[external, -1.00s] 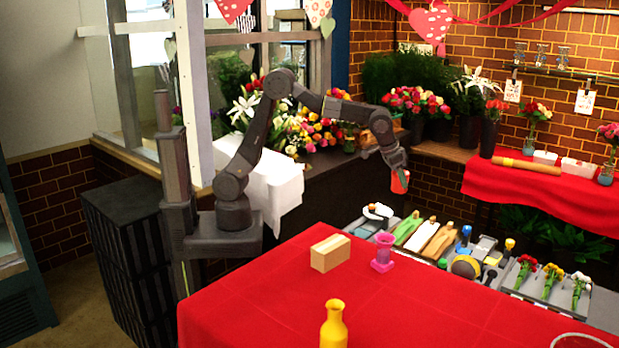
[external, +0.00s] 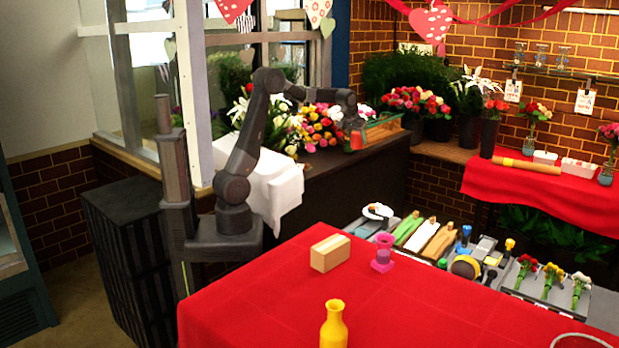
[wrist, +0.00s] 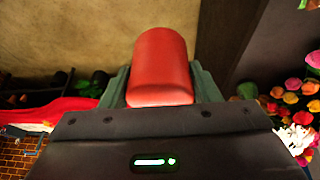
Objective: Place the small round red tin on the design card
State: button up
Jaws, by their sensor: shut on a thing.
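The small round red tin (external: 356,140) is held up in the air in my gripper (external: 354,132), in front of the flowers by the back counter. In the wrist view, the red tin (wrist: 162,68) fills the space between the two greenish fingers of my gripper (wrist: 162,88), which are shut on it. The tin is clear of every surface in the external view. I cannot make out a design card on the red table in either view.
The red-covered table (external: 270,300) holds a wooden block (external: 330,253), a pink-purple vessel (external: 383,253) and a yellow vase (external: 334,325). Trays of tools and flowers (external: 470,262) line its far side. A white-draped stand (external: 270,185) and flower bunches (external: 318,128) are near my arm.

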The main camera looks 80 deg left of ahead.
jog(key=s+a+n+y, duration=0.1)
jog(key=s+a+n, duration=0.3)
jog(key=s+a, duration=1.15)
jog(key=n+g+b, duration=0.1)
jog(key=n+g, duration=0.1)
jog(key=n, duration=0.1)
send_over(295, 166)
jog(key=s+d, duration=0.1)
jog(key=d, duration=0.2)
notch_tip(295, 166, down, 14)
jog(key=shift+w+a+f+p, duration=0.15)
jog(key=shift+f+p, duration=0.1)
jog(key=shift+p, duration=0.05)
jog(key=shift+y, duration=0.3)
jog(key=shift+f, duration=2.05)
jog(key=shift+f, duration=0.1)
jog(key=o, duration=0.6)
jog(key=shift+f, duration=0.1)
jog(key=o, duration=0.4)
jog(key=shift+o, duration=0.2)
